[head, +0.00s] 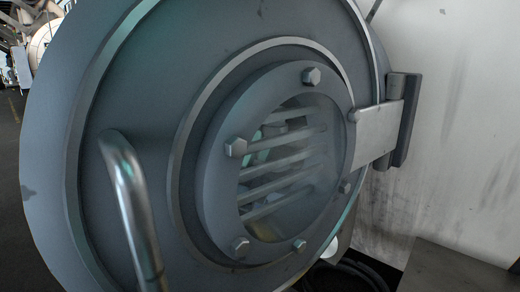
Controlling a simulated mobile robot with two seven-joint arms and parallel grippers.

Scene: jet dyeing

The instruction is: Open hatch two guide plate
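A large round grey hatch door (150,85) fills most of the head view, close to me. It has a bolted ring around a round window (290,170) with several slanted bars, and a bent metal handle (130,195) at its left. A metal hinge (385,130) holds its right side. Grey and teal shapes show dimly behind the window; I cannot tell whether my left gripper is among them. I cannot make out a guide plate or a number on the hatch. Neither gripper shows clearly, and my right one is not in view.
A stained white wall (455,110) stands right of the hinge. A dark grey flat surface (455,270) lies at the lower right. A small white rounded thing (333,246) shows past the door's lower edge, above dark, unclear shapes. Dark floor (10,180) shows at the far left.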

